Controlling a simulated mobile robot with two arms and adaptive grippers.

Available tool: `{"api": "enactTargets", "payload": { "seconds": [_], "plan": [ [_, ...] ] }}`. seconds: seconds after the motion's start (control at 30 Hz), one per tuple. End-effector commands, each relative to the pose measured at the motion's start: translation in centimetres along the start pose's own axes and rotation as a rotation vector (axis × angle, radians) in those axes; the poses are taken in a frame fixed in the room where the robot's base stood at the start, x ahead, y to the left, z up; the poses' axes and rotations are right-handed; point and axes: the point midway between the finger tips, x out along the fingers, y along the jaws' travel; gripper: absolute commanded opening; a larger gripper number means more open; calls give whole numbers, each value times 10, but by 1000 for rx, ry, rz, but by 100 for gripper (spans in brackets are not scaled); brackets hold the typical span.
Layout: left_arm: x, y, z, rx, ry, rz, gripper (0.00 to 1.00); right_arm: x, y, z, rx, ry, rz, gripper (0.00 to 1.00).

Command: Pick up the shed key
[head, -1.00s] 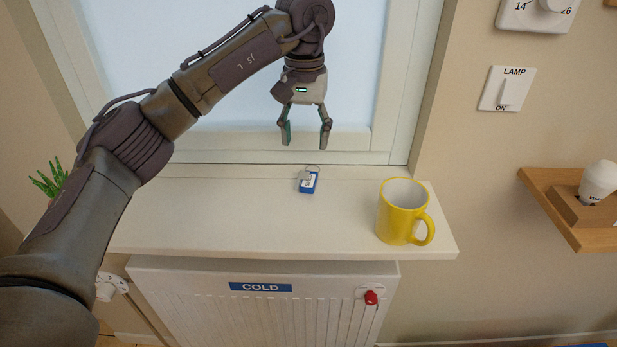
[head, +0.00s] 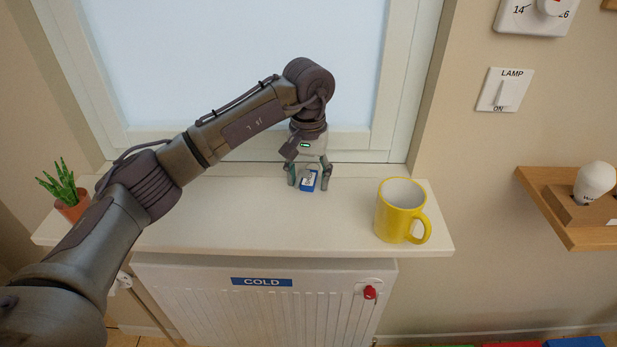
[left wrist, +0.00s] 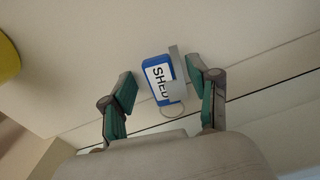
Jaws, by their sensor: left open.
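The shed key (head: 308,182) has a blue tag with a white label and lies on the white windowsill (head: 240,225). In the left wrist view the tag (left wrist: 158,80) reads "SHED", with a grey metal key and a ring beside it. My left gripper (head: 309,184) points down over the key, its fingers on either side of the tag. In the left wrist view the open gripper (left wrist: 165,88) has green-padded fingers, with visible gaps between them and the tag. My right gripper is not in view.
A yellow mug (head: 402,210) stands on the sill to the right of the key. A potted plant (head: 68,190) stands at the sill's left end. The radiator (head: 250,300) is below, and the window (head: 240,70) rises behind the sill.

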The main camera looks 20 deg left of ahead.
Motion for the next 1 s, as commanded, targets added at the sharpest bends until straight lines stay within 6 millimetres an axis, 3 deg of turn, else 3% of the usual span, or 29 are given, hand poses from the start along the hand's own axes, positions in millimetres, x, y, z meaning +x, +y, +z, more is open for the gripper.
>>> {"api": "enactTargets", "payload": {
  "seconds": [0.07, 0.3, 0.37, 0.77, 1.0],
  "plan": [
    [0, 0, 0, 0, 0, 0, 57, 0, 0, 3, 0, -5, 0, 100],
    [0, 0, 0, -1, -1, 0, 17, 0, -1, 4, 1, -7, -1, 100],
    [0, 0, 0, -1, -1, 0, 10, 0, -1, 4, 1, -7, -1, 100],
    [-5, 1, 5, -1, 2, 0, 10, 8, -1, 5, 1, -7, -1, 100],
    [-40, 1, 6, -2, 4, 1, 10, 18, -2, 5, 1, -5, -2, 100]
  ]
}}
